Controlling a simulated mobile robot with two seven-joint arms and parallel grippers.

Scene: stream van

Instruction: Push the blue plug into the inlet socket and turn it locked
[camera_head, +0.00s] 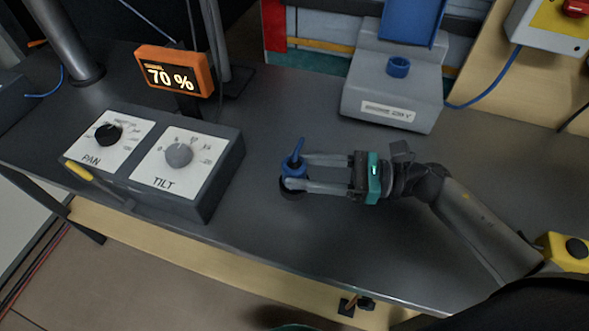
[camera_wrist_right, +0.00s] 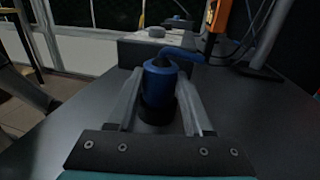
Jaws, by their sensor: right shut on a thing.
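The blue plug (camera_head: 297,163) stands roughly upright over a black round base on the grey worktop, left of the inlet. My right gripper (camera_head: 292,173) reaches in from the right and is shut on it, one finger on each side. In the right wrist view the blue plug (camera_wrist_right: 160,84) sits between the fingers, its black lower part below. The inlet socket (camera_head: 398,67) is a blue ring on top of a grey box (camera_head: 372,94) at the back right. A blue flap (camera_head: 412,20) stands raised behind it. My left gripper is not in view.
A PAN/TILT control box (camera_head: 225,165) and a yellow-handled tool (camera_head: 80,171) are at the left. An orange display (camera_head: 174,72) reading 70 % stands behind. A blue cable (camera_head: 490,84) runs right from the inlet box. The worktop between plug and inlet box is clear.

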